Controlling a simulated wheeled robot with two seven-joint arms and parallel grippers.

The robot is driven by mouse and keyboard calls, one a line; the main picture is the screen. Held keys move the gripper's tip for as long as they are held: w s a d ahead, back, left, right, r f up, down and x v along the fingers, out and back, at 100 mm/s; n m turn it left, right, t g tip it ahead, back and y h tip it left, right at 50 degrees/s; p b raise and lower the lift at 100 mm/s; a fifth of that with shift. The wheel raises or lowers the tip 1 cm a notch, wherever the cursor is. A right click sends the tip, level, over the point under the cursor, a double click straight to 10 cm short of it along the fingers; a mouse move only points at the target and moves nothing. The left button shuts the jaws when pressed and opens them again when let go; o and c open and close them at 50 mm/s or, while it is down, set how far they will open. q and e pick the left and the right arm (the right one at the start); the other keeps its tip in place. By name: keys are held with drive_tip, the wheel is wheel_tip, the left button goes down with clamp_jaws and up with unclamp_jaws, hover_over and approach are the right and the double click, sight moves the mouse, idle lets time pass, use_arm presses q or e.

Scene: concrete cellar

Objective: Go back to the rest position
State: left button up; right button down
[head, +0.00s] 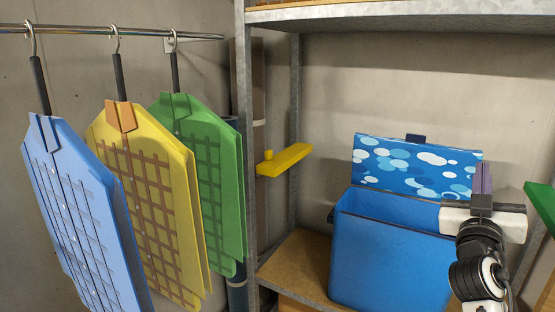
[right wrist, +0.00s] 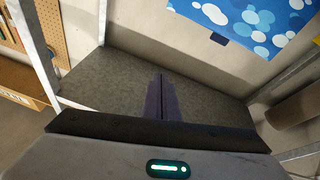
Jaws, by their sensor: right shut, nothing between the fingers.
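My right gripper (head: 482,178) is at the right of the head view, in front of the right side of the blue box, with its fingers pointing up. Its dark fingers are pressed together and empty, and they also show so in the right wrist view (right wrist: 161,92). The blue box (head: 388,255) stands on the shelf board with its lid (head: 415,168) raised. The lid has a blue and white dotted pattern and a dark tab; it also shows in the right wrist view (right wrist: 245,22). My left gripper is in neither view.
Blue (head: 80,215), yellow (head: 150,195) and green (head: 212,180) shirt-shaped pieces hang from a metal rail (head: 75,30) at left. A yellow piece (head: 284,160) sticks out near the metal rack post (head: 246,150). An upper shelf (head: 400,15) spans above. A green edge (head: 543,205) shows at far right.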

drive_tip(key=s+d+r+n+t+h, duration=0.15)
drive_tip(key=s+d+r+n, duration=0.25)
drive_tip(key=d+r, duration=0.5)
drive_tip(key=w+a+f+n+g+y, duration=0.1)
drive_tip(key=a+f+n+y, duration=0.15)
drive_tip(key=f, duration=0.85)
drive_tip(key=a+f+n+g+y, duration=0.15)
drive_tip(key=f+y, duration=0.25)
drive_tip(key=f, duration=0.7)
drive_tip(key=s+a+f+n+g+y, duration=0.1)
drive_tip(key=s+a+f+y, duration=0.15)
drive_tip(key=f, duration=0.45)
drive_tip(key=s+a+f+n+g+y, duration=0.1)
drive_tip(key=s+a+f+g, duration=0.15)
drive_tip(key=f, duration=0.55)
drive_tip(key=s+a+f+n+y, duration=0.1)
drive_tip(key=s+a+f, duration=0.25)
drive_tip(key=f, duration=0.35)
drive_tip(key=s+a+f+g+y, duration=0.2)
drive_tip(key=s+a+f+g, duration=0.15)
drive_tip(key=s+f, duration=0.6)
drive_tip(key=s+a+f+g+y, duration=0.25)
drive_tip(key=s+a+f, duration=0.35)
drive_tip(key=s, duration=0.7)
drive_tip(key=w+a+m, duration=0.1)
drive_tip(key=a+m, duration=0.4)
drive_tip(key=a, duration=0.6)
drive_tip(key=shift+a+f+t+y, duration=0.25)
drive_tip(key=shift+t+y, duration=0.05)
drive_tip(key=shift+t, duration=0.05)
